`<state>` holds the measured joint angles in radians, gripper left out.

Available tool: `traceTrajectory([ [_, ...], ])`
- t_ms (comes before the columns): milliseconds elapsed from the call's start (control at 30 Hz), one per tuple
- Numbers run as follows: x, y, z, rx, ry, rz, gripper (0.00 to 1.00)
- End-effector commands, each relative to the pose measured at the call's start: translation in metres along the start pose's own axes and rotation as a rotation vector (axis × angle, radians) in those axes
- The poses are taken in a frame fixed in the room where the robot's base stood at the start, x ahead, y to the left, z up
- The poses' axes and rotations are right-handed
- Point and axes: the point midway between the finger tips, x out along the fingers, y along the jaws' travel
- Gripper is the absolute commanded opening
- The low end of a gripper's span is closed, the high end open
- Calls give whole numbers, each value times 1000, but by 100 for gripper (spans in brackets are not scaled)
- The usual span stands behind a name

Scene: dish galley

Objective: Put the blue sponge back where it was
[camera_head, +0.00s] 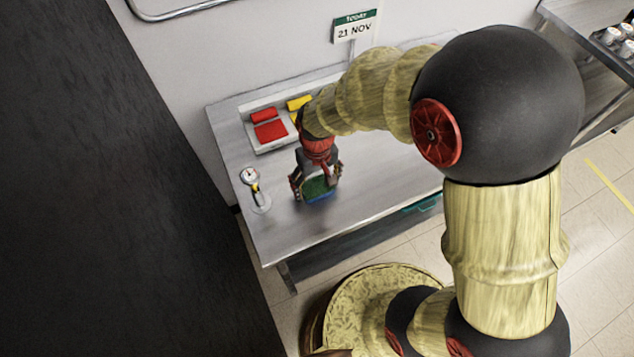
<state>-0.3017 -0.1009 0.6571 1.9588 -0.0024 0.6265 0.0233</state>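The blue sponge (320,196) has a green upper face and blue lower edge. It is between the fingers of my gripper (316,187), which points down over the steel table (300,225). The fingers appear closed on the sponge's sides. I cannot tell whether its underside touches the table or hangs just above it. A pale tray (271,147) lies behind my gripper, with a red block (264,115), a flat red piece (270,131) and a yellow piece (299,103). My arm hides the tray's right part.
A small stand with a round dial (249,176) is left of my gripper. A calendar sign (354,27) reading 21 NOV is at the wall. The table's front left is clear. A dark panel (110,200) fills the left side. A shelf with cups (612,38) is at upper right.

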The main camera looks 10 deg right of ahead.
Motion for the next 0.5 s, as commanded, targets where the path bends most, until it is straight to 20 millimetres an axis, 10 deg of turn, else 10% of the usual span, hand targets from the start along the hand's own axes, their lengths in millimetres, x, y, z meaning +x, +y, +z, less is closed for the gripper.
traceTrajectory([
  [500, -9, 0, 0, 0, 1, 0, 85],
])
